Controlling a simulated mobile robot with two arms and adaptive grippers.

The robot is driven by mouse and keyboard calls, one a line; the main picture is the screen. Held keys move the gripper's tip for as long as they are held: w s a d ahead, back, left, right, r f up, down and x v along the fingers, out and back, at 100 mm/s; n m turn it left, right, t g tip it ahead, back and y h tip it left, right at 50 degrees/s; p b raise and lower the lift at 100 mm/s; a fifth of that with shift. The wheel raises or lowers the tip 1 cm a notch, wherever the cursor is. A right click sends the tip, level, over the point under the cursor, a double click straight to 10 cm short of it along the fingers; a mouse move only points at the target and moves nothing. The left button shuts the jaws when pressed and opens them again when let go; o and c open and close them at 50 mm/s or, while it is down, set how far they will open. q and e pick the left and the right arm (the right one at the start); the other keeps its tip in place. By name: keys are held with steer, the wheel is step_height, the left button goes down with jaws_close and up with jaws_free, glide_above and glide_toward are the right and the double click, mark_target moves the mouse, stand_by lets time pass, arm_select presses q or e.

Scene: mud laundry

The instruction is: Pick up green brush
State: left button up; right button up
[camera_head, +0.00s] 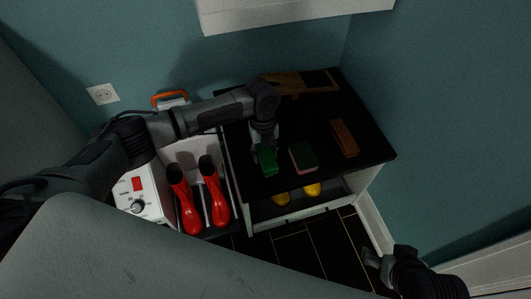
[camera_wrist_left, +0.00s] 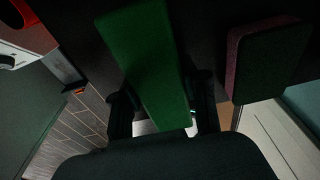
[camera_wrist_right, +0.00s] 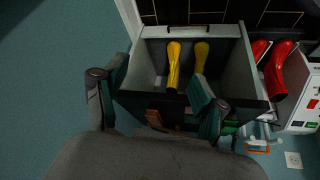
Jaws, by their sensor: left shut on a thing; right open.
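The green brush (camera_head: 267,162) is a green block on the black bench top (camera_head: 330,110), near its front left edge. My left gripper (camera_head: 263,150) reaches down over it from the left. In the left wrist view the green brush (camera_wrist_left: 150,62) lies between the two fingers of my left gripper (camera_wrist_left: 163,110), which is shut on it. I cannot tell whether the brush is lifted off the top. My right gripper (camera_head: 376,258) is open and empty, low at the right, away from the bench; it also shows in the right wrist view (camera_wrist_right: 155,90).
Close to the right of the brush is a green and pink sponge (camera_head: 303,155). A brown block (camera_head: 344,138) and a wooden object (camera_head: 300,83) lie further off. Red boots (camera_head: 213,190) stand left of the bench, beside a white box (camera_head: 143,193). Yellow boots (camera_wrist_right: 173,65) are inside the bench.

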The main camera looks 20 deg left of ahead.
mark_target(265, 151)
arm_select(q)
step_height(265, 151, up, 4)
steer(key=shift+r+p, duration=0.1)
steer(key=shift+p, duration=0.65)
steer(key=s+d+r+p, duration=0.2)
steer(key=d+r, duration=0.4)
steer(key=d, duration=0.5)
steer(key=shift+s+d+r, duration=0.15)
steer(key=shift+s, duration=0.4)
arm_select(e)
steer(key=shift+s+d+f+g+h, duration=0.15)
steer(key=shift+s+d+f+g, duration=0.1)
steer(key=shift+s+f+g, duration=0.45)
steer(key=shift+s+d+f+g+h, duration=0.15)
steer(key=shift+s+d+f+g, duration=0.1)
steer(key=shift+s+f+g, duration=0.4)
steer(key=shift+f, duration=0.25)
